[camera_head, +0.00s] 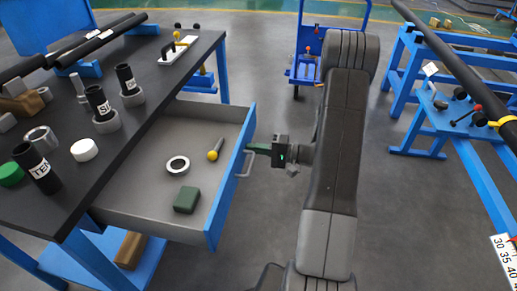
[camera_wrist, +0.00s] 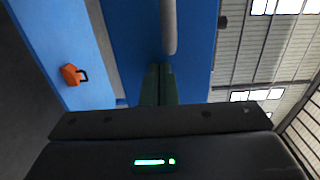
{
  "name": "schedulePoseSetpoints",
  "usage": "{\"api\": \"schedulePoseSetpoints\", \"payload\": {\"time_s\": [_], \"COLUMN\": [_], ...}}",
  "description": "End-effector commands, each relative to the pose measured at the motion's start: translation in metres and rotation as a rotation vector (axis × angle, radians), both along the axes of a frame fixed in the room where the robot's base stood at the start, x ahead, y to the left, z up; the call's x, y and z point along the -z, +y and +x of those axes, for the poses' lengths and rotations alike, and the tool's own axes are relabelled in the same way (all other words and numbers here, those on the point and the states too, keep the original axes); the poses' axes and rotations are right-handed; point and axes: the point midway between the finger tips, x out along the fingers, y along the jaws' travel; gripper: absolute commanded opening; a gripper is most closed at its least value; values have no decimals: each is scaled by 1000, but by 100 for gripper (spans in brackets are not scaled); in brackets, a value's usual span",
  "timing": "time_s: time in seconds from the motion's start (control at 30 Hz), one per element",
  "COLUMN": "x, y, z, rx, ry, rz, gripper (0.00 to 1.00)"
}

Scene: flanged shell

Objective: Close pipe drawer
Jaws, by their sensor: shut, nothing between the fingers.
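The pipe drawer (camera_head: 203,128) stands pulled out of the dark-topped blue workbench in the head view. Its blue front panel (camera_head: 230,181) faces right and carries a grey bar handle (camera_head: 243,165). A ring, a yellow-tipped tool and a green block lie inside. My gripper (camera_head: 256,148) is at the front panel, beside the far end of the handle. In the wrist view my green fingers (camera_wrist: 158,86) are together and empty, pointing at the blue panel, with the grey handle bar (camera_wrist: 168,28) just beyond their tips. I cannot tell whether they touch it.
A blue cart (camera_head: 303,75) stands at the back, and a blue pipe rack (camera_head: 422,105) stands at right.

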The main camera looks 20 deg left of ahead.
Motion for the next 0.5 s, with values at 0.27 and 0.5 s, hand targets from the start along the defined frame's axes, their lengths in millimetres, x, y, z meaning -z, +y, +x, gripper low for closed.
{"api": "schedulePoseSetpoints", "payload": {"time_s": [0.27,0.5], "x": [1,3], "y": [4,34], "z": [-1,-9], "rx": [-2,-5], "ry": [0,-2], "rz": [0,0], "gripper": [0,0]}}
